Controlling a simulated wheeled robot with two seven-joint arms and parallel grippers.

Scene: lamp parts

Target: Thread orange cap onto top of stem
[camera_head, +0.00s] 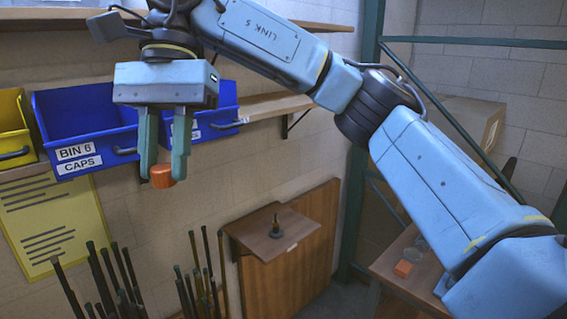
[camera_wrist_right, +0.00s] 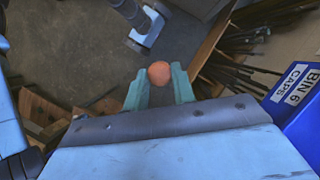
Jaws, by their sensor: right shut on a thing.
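The orange cap (camera_head: 162,177) is between the fingertips of my right gripper (camera_head: 164,166), which points down and is shut on it. The cap also shows in the wrist view (camera_wrist_right: 159,73) at the tips of the green fingers (camera_wrist_right: 160,86). A short dark upright piece with a thin top (camera_head: 276,226), perhaps the stem, stands on a small wooden wall shelf (camera_head: 262,245). The gripper is above and left of it in the head view, well apart.
Blue bins labelled BIN 6 CAPS (camera_head: 82,135) hang behind the gripper, with a yellow bin (camera_head: 12,125) at left. Several dark rods (camera_head: 120,275) stand below.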

